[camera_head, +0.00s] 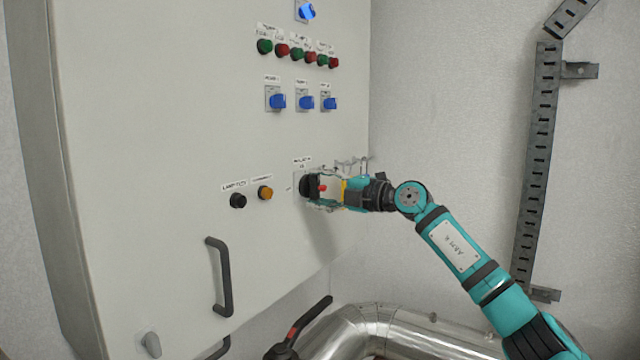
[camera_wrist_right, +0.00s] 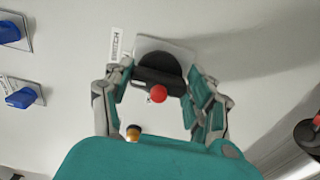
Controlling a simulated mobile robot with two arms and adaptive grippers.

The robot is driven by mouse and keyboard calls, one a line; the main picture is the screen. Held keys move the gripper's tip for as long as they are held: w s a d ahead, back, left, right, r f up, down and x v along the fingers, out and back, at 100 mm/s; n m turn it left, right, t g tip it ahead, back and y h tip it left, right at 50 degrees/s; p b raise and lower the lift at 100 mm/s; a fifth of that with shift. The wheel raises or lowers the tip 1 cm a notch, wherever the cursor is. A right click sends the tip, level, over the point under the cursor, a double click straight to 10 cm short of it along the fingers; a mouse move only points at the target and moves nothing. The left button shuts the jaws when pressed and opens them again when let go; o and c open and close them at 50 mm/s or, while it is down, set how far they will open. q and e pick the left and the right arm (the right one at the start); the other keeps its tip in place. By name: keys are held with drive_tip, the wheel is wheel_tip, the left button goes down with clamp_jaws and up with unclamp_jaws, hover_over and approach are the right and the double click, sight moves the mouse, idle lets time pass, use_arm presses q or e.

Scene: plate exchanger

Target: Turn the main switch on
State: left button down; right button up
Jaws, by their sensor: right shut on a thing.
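The main switch (camera_head: 308,186) is a black rotary knob on a light square plate, low on the right side of the cabinet's front. In the right wrist view the black knob (camera_wrist_right: 158,68) sits between the fingers, with a red round spot in front of it. My right gripper (camera_head: 320,188) reaches it from the right and is shut on it; its fingers also show in the right wrist view (camera_wrist_right: 160,88), one on each side of the knob. The fingers hide part of the knob in the head view. My left gripper is not in view.
The grey cabinet (camera_head: 150,120) carries several blue switches (camera_head: 304,102), red and green buttons (camera_head: 297,54), a black button (camera_head: 238,200) and an orange button (camera_head: 265,193). A door handle (camera_head: 222,278) stands out at lower left. Silver pipes (camera_head: 400,330) and a black-and-red lever (camera_head: 300,325) lie below.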

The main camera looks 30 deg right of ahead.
idle(0.4)
drive_tip(key=o, duration=1.2)
drive_tip(key=shift+d, duration=0.1)
drive_tip(key=shift+s, duration=0.1)
drive_tip(key=shift+v, duration=5.8)
drive_tip(key=shift+s, duration=0.1)
